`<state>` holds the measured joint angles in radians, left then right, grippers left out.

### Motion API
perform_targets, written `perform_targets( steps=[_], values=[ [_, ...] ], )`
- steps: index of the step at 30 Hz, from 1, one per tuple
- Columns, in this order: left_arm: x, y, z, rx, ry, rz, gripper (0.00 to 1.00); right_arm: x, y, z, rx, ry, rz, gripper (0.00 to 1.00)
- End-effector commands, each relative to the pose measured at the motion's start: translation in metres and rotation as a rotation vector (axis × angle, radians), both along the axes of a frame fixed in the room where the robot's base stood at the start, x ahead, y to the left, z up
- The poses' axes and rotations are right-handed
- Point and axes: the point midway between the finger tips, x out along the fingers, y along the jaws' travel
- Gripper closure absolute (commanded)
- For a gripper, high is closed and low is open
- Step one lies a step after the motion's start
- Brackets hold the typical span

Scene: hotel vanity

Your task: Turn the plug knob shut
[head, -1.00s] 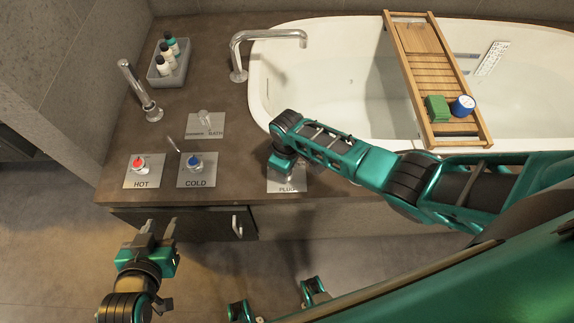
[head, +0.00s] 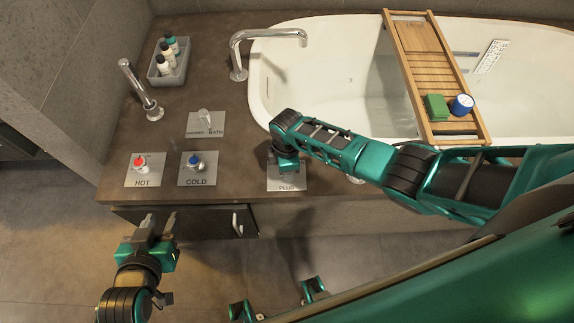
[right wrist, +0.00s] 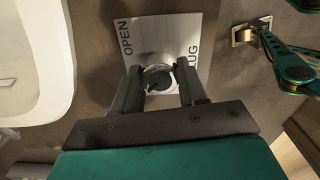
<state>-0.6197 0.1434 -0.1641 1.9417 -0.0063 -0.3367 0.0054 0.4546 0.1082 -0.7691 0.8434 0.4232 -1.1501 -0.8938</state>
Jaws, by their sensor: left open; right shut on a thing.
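The plug knob (right wrist: 158,78) is a round metal knob with a dark part, on a square metal plate (right wrist: 165,35) marked OPEN and PLUG. In the right wrist view, my right gripper (right wrist: 160,88) has one finger on each side of it and is shut on it. In the head view, the same plate (head: 287,186) lies at the counter's front edge. My right gripper there (head: 286,163) is over it and hides the knob. My left gripper (head: 159,224) is open and empty, in front of the counter at lower left.
HOT (head: 142,164) and COLD (head: 195,162) knobs and a BATH selector (head: 205,120) sit left of the plug plate. A spout (head: 240,55) and hand shower (head: 140,88) stand behind. The bathtub (head: 330,75) carries a wooden tray (head: 412,55). A bottle caddy (head: 170,68) is at back left.

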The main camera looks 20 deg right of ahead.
Motion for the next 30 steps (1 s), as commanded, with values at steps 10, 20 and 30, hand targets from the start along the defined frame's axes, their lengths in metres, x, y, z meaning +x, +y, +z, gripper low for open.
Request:
perform_targets(
  steps=[10, 20, 30],
  values=[
    [-0.002, 0.0005, -0.0015, 0.001, 0.004, 0.001, 0.57, -0.0002, 0.0014, -0.0001, 0.003, 0.0, 0.015, 0.89],
    [-0.0038, 0.0009, -0.0028, 0.001, 0.009, 0.002, 0.57, -0.0002, 0.0011, -0.0001, 0.002, 0.0, 0.014, 0.4],
    [-0.0039, 0.001, -0.0018, 0.001, 0.009, 0.002, 0.57, 0.0, 0.0003, 0.0015, 0.001, 0.0, 0.012, 0.33]
  ],
)
